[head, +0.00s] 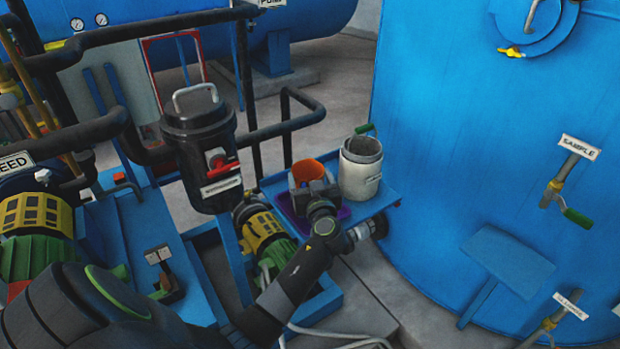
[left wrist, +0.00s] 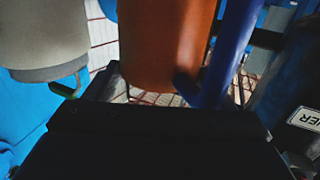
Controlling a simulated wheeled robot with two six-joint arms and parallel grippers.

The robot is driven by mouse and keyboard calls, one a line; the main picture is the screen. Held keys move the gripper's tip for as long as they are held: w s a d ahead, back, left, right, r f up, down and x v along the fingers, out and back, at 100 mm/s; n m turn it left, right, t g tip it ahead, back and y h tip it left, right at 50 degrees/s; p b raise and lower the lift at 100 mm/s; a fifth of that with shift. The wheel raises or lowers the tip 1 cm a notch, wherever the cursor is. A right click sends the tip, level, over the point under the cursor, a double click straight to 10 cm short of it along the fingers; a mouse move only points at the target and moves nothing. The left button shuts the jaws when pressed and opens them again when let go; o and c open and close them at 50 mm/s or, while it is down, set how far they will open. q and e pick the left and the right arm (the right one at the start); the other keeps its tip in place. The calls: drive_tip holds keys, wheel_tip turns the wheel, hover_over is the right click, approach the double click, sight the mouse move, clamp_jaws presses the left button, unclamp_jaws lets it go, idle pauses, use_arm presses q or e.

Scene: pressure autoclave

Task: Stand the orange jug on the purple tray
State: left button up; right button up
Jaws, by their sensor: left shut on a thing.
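The orange jug (head: 307,170) stands roughly upright over the purple tray (head: 286,208) in the head view. My left gripper (head: 318,190) is in front of it and hides its lower part. The jug also fills the upper middle of the left wrist view (left wrist: 162,45). A dark blue upright piece (left wrist: 230,50), which looks like its handle, runs beside it there. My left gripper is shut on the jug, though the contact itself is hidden. I cannot tell whether the jug's base touches the tray. My right gripper is not in view.
A pale grey can (head: 360,172) stands close to the right of the jug on the blue shelf (head: 381,199). A large blue tank (head: 440,130) is right of it. A black lidded canister (head: 204,150) and dark pipes are on the left. A pump motor (head: 262,235) is below.

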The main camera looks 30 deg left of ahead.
use_arm(q)
drive_tip(key=shift+f, duration=0.15)
drive_tip(key=o, duration=1.5)
